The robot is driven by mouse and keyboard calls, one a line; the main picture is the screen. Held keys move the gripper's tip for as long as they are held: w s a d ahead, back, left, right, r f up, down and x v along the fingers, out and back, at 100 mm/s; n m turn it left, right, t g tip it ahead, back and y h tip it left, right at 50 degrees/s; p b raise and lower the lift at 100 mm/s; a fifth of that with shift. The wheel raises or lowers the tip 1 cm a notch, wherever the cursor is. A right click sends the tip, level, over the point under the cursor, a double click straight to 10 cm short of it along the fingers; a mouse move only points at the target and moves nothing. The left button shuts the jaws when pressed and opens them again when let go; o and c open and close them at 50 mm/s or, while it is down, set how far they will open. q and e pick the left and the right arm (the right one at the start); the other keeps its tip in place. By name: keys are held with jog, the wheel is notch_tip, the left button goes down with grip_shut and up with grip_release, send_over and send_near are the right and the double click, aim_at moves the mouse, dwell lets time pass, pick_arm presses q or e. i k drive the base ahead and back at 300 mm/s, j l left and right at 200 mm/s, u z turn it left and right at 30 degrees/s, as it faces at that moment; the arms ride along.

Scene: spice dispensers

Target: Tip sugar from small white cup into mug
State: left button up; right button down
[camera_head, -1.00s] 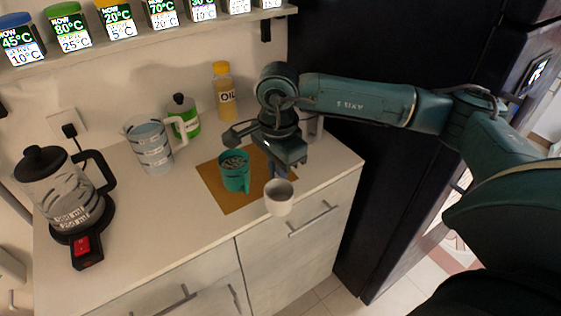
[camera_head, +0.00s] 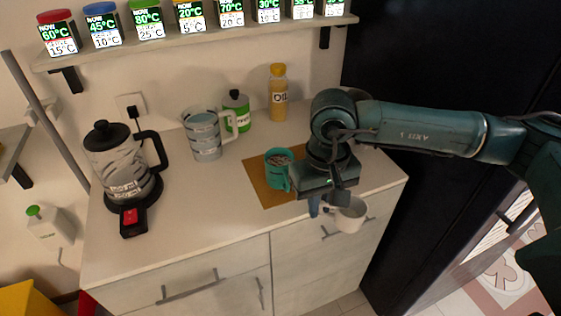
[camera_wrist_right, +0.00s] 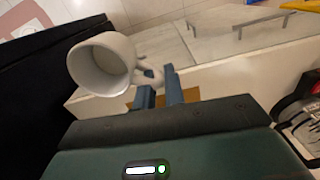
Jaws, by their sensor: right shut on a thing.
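The small white cup (camera_head: 351,216) is held in the air just beyond the counter's front edge, to the right of and nearer than the mug. My right gripper (camera_head: 328,208) is shut on its handle. In the right wrist view the white cup (camera_wrist_right: 101,64) has its mouth towards the camera, and its pale inside shows no clear sugar. The right fingertips (camera_wrist_right: 158,86) meet at the handle there. The teal mug (camera_head: 277,172) stands upright on a brown mat (camera_head: 268,193), with grainy dark and light contents visible. My left gripper is out of view.
Behind the mug stand an oil bottle (camera_head: 278,95), a green-white bottle (camera_head: 237,112) and a measuring jug (camera_head: 203,135). A kettle (camera_head: 122,165) is at the left of the counter (camera_head: 205,215). A dark tall panel (camera_head: 420,70) stands on the right.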

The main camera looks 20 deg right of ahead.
aim_at(277, 160)
jog(key=k+j+u, duration=0.1)
jog(key=k, duration=0.2)
jog(key=k+j+u, duration=0.15)
jog(key=k+u, duration=0.1)
jog(key=u, duration=1.05)
